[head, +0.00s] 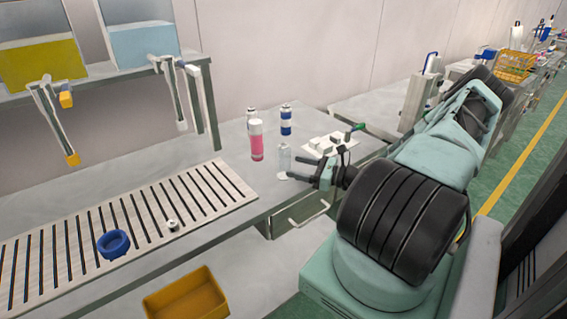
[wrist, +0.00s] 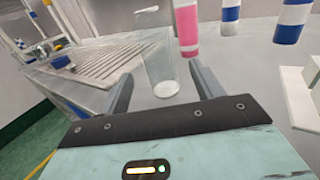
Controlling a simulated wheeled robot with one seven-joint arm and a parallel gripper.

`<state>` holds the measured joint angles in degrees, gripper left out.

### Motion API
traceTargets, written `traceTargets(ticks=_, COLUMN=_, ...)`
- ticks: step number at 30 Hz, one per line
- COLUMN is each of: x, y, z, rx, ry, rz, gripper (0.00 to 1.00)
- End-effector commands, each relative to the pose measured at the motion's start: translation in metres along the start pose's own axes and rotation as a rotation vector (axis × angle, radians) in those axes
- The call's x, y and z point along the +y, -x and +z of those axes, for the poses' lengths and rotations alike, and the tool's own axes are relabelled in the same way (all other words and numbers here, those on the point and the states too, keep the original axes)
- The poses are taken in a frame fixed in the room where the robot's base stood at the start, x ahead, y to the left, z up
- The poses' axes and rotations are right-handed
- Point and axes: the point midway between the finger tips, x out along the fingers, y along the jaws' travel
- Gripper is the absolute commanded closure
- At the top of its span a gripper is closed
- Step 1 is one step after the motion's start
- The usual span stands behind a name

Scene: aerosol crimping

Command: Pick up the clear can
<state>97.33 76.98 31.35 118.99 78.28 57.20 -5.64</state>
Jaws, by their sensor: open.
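The clear can (head: 284,160) stands upright on the grey table, in front of the pink can (head: 257,141). In the wrist view the clear can (wrist: 160,62) is see-through, with a pale base. My gripper (head: 309,169) is open, its fingers pointing at the clear can from the right. In the wrist view my gripper (wrist: 160,88) has a finger on each side of the can's lower part as seen from the wrist. I cannot tell whether the can is fully between the fingertips. Nothing is held.
The pink can (wrist: 187,28) and blue-and-white cans (head: 286,120) stand behind. A white block fixture (head: 325,147) sits close to my gripper. A slotted grate (head: 120,225) with a blue ring (head: 113,244) lies left. A yellow bin (head: 187,296) is below the table edge.

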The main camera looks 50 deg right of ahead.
Motion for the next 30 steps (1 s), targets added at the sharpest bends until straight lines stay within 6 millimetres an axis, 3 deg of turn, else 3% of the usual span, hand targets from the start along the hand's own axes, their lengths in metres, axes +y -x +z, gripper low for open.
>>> traceTargets(ticks=8, x=0.001, y=-0.022, z=0.001, rx=-0.001, ry=-0.001, rz=0.002, gripper=0.34)
traceTargets(ticks=18, x=0.001, y=-0.068, z=0.001, rx=-0.001, ry=0.000, rz=0.001, gripper=0.34)
traceTargets(ticks=26, x=0.001, y=-0.071, z=0.000, rx=0.000, ry=-0.001, rz=0.000, gripper=0.34)
traceTargets(ticks=27, x=0.001, y=-0.071, z=0.000, rx=0.000, ry=-0.001, rz=0.000, gripper=0.37)
traceTargets(ticks=30, x=0.001, y=-0.071, z=0.000, rx=0.000, ry=0.000, rz=0.000, gripper=0.65)
